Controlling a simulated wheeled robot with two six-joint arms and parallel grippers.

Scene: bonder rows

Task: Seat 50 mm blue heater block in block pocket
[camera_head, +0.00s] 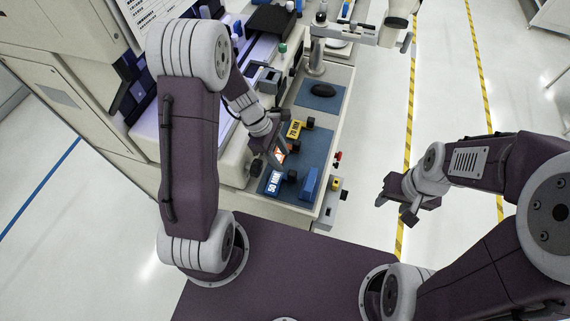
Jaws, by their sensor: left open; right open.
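The blue heater block (274,183) marked "50 MM" lies on the blue mat (318,150) near the front of the bonder's shelf. My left gripper (275,158) is open above the mat, just behind the blue block and apart from it as far as I can tell. Its fingers are small and partly hidden by its own wrist. My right gripper (398,207) is open and empty over the floor, to the right of the bonder. I cannot pick out the block pocket for certain; my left arm covers part of the machine.
A yellow block (294,129) marked "75 MM" and an orange-marked piece (280,153) lie behind the blue block. A plain blue piece (310,183) lies to its right. A dark oval object (322,90) rests farther back. The floor at right is clear.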

